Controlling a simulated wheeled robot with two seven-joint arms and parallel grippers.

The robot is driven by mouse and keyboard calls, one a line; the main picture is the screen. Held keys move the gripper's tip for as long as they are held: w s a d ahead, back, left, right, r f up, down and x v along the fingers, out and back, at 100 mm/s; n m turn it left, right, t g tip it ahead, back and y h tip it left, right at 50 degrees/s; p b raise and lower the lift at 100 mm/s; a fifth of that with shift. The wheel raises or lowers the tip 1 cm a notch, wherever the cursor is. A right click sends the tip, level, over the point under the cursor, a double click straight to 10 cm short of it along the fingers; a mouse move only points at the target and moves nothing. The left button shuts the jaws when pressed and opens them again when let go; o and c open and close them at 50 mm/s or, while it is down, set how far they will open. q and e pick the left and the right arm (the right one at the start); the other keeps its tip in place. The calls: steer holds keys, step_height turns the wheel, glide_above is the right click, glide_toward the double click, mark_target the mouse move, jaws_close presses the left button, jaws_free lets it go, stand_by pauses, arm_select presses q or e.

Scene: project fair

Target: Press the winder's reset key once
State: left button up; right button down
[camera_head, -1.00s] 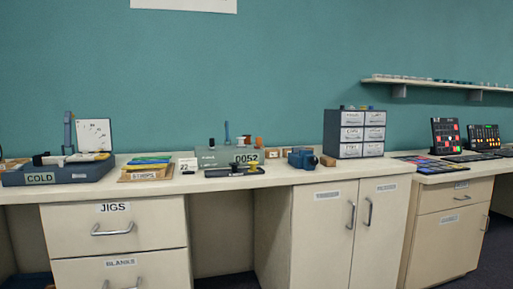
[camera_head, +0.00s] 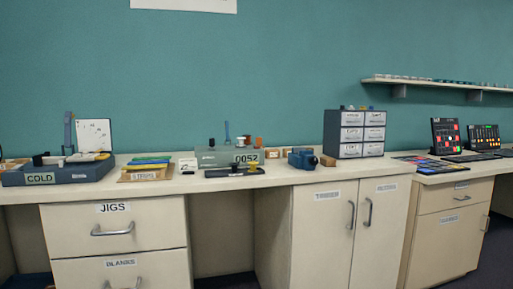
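A grey-green box, which looks like the winder (camera_head: 210,156), stands on the bench left of the middle. Its front counter (camera_head: 248,157) seems to read 0052. A blue upright post, a dark peg and an orange-brown spool (camera_head: 259,141) stand on or behind it. I cannot make out a reset key at this size. A dark bar-shaped tool (camera_head: 222,173) with a yellow part lies in front of the box and may hide some of its lower front. Neither of my grippers is in view.
Left on the bench are a dark tray marked COLD (camera_head: 40,178) and coloured strips (camera_head: 150,162). Right are a blue device (camera_head: 302,159) and a drawer cabinet (camera_head: 346,133). Dark panels with coloured keys (camera_head: 446,137) stand far right. Drawers and cupboards fill the bench front around an open gap.

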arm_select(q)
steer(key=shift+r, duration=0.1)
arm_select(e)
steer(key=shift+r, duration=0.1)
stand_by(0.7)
